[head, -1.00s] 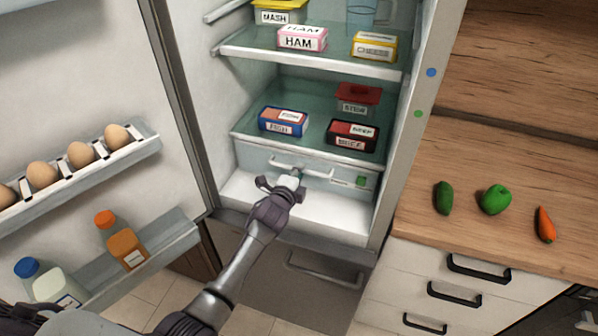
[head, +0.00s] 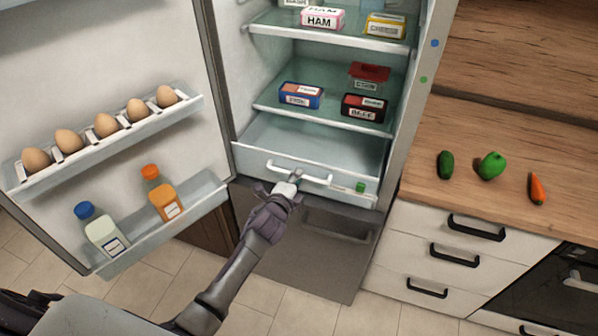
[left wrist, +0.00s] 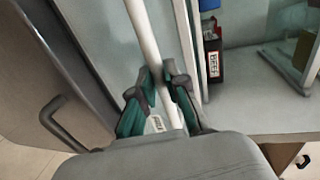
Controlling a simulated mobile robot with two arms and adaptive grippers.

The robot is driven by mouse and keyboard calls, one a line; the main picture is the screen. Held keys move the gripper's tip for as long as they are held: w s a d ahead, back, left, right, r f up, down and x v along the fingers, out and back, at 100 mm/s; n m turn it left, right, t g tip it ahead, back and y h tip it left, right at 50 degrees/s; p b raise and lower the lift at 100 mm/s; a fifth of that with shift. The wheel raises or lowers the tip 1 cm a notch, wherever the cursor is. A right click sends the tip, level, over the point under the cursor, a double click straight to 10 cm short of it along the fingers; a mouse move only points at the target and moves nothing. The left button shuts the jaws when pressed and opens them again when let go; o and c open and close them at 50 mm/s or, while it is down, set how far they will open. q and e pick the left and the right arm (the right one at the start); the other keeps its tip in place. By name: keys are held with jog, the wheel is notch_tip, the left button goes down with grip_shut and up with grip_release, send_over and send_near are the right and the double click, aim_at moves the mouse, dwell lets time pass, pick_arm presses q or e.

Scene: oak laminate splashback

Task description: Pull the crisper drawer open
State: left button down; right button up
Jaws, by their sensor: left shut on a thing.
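The crisper drawer (head: 270,169) is the clear bin at the bottom of the open fridge. It stands partly pulled out, and its inside shows as empty. A white bar handle (head: 318,179) runs across its front, with a small green mark to the right. My left gripper (head: 291,182) is at the left part of this handle. In the left wrist view the fingers (left wrist: 164,95) are shut around the white bar (left wrist: 146,40). My right gripper is not in view.
The fridge door (head: 105,60) stands open at left, with eggs and two bottles in its racks. Food boxes sit on the shelves above the drawer. A cucumber, green pepper and carrot lie on the counter (head: 510,150) at right.

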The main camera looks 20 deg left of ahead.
pick_arm(q)
jog(key=shift+s, duration=0.25)
jog(key=c, duration=1.2)
grip_release()
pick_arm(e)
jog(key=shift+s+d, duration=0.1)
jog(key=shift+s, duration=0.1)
pick_arm(q)
jog(key=shift+s, duration=0.1)
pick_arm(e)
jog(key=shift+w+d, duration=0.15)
pick_arm(q)
jog(key=v, duration=1.1)
jog(key=shift+s, duration=0.35)
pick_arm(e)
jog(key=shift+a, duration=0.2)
